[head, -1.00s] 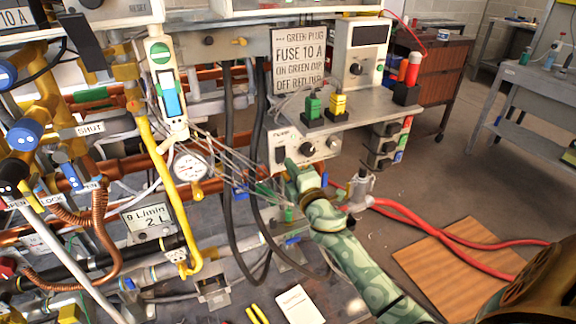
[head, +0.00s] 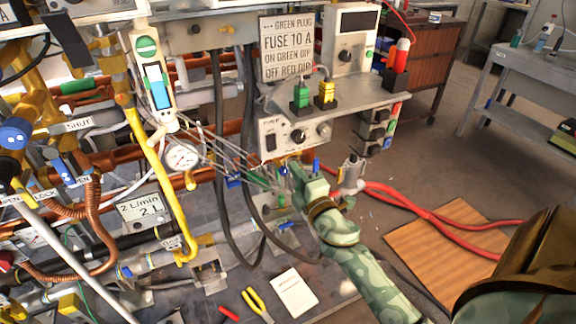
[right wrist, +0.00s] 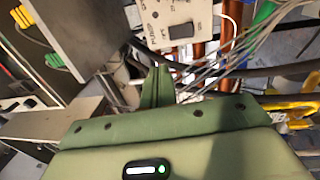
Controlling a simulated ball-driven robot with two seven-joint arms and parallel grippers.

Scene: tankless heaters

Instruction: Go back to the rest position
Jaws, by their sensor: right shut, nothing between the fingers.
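My right gripper (head: 292,178) is shut and empty, in the middle of the head view. Its green patterned arm comes up from the lower right. It is in front of the bench's control box and close to the bundle of thin wires, and I cannot tell whether it touches them. In the right wrist view the shut green fingers (right wrist: 157,86) point up toward a light panel with a black switch (right wrist: 182,31). My left gripper is not in view.
Pipes and a gauge (head: 181,156) crowd the left. A grey shelf (head: 350,105) with green and yellow plugs stands above the gripper. Red hoses (head: 420,215) and a wooden board (head: 445,245) lie on the floor at right. Pliers (head: 257,304) and a white notepad (head: 293,292) lie at the front.

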